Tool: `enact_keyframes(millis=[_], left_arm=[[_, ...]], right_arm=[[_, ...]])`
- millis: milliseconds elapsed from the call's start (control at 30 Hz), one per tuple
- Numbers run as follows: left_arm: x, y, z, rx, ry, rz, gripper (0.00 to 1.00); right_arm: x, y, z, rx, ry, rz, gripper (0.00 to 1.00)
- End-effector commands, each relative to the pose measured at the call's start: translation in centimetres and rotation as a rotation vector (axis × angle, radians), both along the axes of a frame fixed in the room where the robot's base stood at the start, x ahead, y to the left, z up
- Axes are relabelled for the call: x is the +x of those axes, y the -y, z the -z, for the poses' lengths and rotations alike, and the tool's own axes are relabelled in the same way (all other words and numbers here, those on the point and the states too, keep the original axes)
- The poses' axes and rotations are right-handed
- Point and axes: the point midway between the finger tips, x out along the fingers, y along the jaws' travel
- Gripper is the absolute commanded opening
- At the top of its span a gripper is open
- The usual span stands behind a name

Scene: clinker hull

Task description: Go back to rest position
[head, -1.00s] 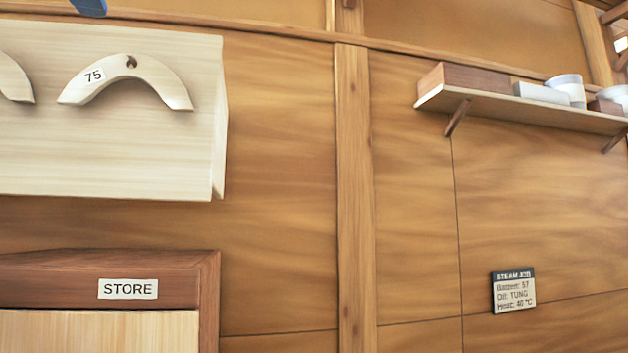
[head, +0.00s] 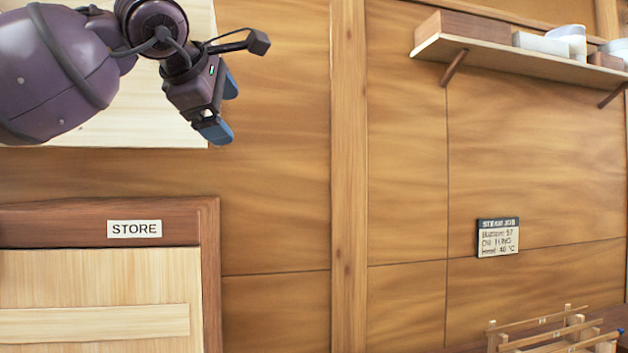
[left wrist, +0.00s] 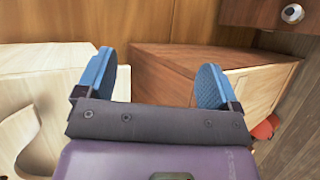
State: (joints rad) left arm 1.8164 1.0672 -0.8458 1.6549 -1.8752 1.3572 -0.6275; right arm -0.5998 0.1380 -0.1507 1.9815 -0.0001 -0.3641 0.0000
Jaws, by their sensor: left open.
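My left gripper (head: 222,108) shows at the upper left of the head view, in front of the pale wooden board on the wall. Its blue fingertips are apart and nothing is between them. In the left wrist view the gripper (left wrist: 152,85) has its two blue fingers spread wide, with empty space between them. A wooden box-like piece (left wrist: 190,70) lies beyond the fingers. My right gripper is not in view.
The pale board (head: 130,120) is partly hidden by my left arm. Below it is a cabinet labelled STORE (head: 134,229). A shelf (head: 520,62) with boxes and cups is at upper right. A STEAM JOB sign (head: 497,238) hangs below it. A wooden rack (head: 550,335) stands at lower right.

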Motion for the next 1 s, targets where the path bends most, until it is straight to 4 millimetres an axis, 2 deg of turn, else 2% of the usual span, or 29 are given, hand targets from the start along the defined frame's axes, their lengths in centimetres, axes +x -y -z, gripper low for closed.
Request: enact_keyframes(millis=[33,100,233,400,700,1000], left_arm=[[0.9,1.2,2.9,-0.039,-0.062,0.047,0.87],[1.6,2.8,6.3,-0.106,-0.140,0.111,0.87],[2.2,5.4,12.2,-0.244,-0.290,0.215,0.87],[2.0,8.2,19.1,-0.459,-0.492,0.317,0.87],[0.0,11.1,28.5,-0.911,-0.845,0.408,0.87],[-1.6,10.9,35.4,-1.441,-1.163,0.372,0.87]], right_arm=[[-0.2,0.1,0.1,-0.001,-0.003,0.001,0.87],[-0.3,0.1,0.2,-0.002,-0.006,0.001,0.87],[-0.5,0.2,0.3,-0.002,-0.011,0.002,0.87],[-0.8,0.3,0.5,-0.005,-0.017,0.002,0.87],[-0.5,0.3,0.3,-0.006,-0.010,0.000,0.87],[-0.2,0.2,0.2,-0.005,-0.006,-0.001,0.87]])
